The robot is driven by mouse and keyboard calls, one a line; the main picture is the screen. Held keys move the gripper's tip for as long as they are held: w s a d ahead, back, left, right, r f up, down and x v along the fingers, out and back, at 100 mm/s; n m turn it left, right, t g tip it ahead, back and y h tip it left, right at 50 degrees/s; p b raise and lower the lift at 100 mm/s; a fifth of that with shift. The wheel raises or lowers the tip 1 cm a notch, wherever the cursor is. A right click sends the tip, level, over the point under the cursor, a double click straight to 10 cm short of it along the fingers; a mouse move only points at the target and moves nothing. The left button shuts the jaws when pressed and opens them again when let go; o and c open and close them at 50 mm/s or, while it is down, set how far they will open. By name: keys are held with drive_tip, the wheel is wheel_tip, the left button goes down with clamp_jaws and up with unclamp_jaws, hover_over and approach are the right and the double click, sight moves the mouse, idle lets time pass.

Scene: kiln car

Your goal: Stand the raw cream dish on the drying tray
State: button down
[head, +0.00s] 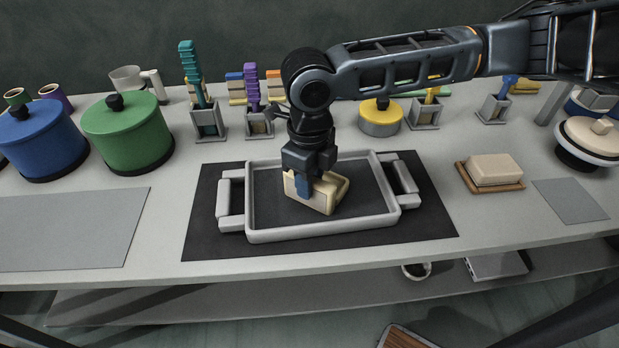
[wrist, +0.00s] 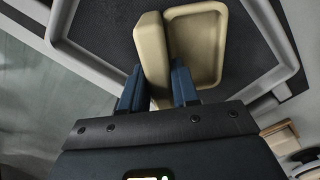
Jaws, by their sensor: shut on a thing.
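The cream dish (head: 318,192) is inside the grey-rimmed drying tray (head: 320,232), near the middle of its dark floor, and looks tilted in the head view. My gripper (head: 312,188) is above the tray, pointing down, shut on the dish. In the wrist view, my gripper's blue fingers (wrist: 158,88) are on either side of a cream wall of the dish (wrist: 195,45), whose hollow opens to the right. The tray's rim (wrist: 95,65) passes to the left. I cannot tell whether the dish touches the tray floor. My fingers hide part of the dish.
The tray lies on a black mat (head: 205,235). A green pot (head: 128,135) and blue pot (head: 42,140) stand left. A yellow-topped pot (head: 380,118) and brush holders are behind. A cream block (head: 494,170) sits on a wooden board to the right. A grey mat (head: 65,228) is bare.

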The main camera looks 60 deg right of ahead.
drive_tip(key=c, duration=0.8)
unclamp_jaws()
drive_tip(key=shift+o, duration=0.2)
drive_tip(key=shift+r, duration=0.1)
drive_tip(key=shift+r+p, duration=3.1)
drive_tip(key=shift+r, duration=0.8)
drive_tip(key=shift+r, duration=0.1)
wheel_tip(320, 180, up, 8)
drive_tip(key=shift+f+b, duration=0.2)
drive_tip(key=shift+b, duration=0.2)
drive_tip(key=shift+a, duration=0.1)
